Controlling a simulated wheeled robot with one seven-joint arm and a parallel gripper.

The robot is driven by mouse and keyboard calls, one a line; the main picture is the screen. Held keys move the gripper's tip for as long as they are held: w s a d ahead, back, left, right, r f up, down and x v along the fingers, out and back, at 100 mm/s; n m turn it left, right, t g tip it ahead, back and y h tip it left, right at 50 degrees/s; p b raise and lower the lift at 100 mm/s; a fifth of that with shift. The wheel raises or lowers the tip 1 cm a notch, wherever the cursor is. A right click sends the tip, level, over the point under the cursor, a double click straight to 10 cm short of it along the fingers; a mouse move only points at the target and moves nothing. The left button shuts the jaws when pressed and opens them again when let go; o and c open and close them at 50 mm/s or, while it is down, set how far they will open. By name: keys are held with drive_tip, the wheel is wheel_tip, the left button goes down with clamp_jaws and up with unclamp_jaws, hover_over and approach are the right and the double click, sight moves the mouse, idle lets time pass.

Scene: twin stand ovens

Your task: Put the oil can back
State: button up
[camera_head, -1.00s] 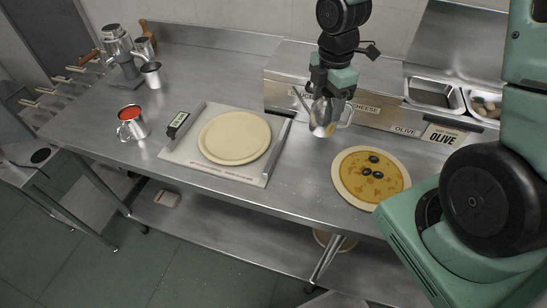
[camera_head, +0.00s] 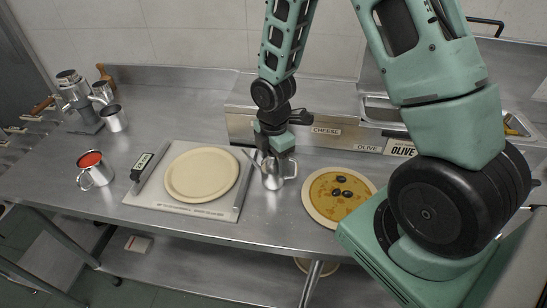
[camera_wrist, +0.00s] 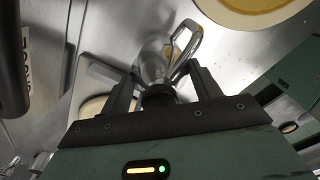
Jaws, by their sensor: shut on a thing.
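A shiny metal oil can (camera_head: 273,174) with a thin spout to the left and a loop handle to the right is held upright in my gripper (camera_head: 272,152). In the head view it is between the dough board and the topped pizza, at or just above the steel counter; I cannot tell if it touches. In the wrist view my gripper (camera_wrist: 160,88) is shut on the can (camera_wrist: 153,62), with its handle beyond the fingers. My fingers hide the can's upper part.
A white board (camera_head: 190,207) with plain dough (camera_head: 202,175) lies left of the can. A pizza with olives (camera_head: 338,196) lies to the right. Labelled topping bins (camera_head: 326,131) line the back.

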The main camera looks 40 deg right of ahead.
drive_tip(key=shift+f, duration=0.15)
drive_tip(key=o, duration=1.1)
